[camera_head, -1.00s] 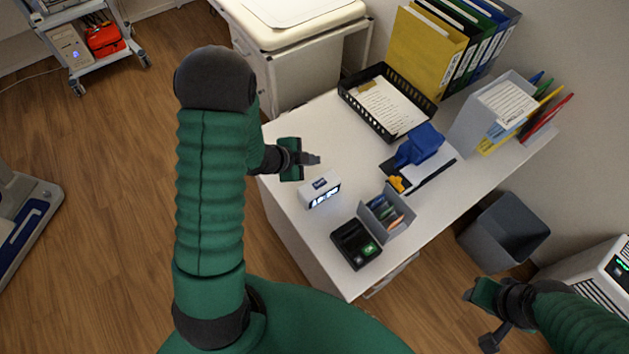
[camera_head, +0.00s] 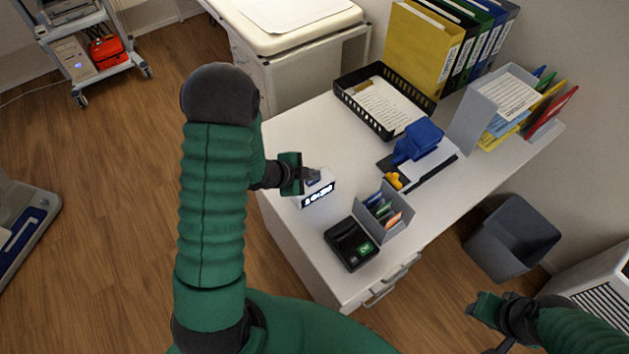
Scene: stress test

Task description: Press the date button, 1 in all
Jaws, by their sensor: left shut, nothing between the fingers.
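A small white digital clock (camera_head: 318,197) with a lit display stands near the left edge of the white desk. Its top carries a dark blue mark, partly hidden by my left gripper, and I cannot read whether it is the date button. My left gripper (camera_head: 315,174) is shut and empty, with its fingertips over the clock's top; I cannot tell whether they touch it. My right gripper (camera_head: 478,307) is at the lower right, away from the desk, and its fingers are too unclear to judge.
A blue object (camera_head: 420,140), a black letter tray (camera_head: 372,122) and binders (camera_head: 415,45) sit farther back. A bin (camera_head: 512,240) stands right of the desk (camera_head: 290,135).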

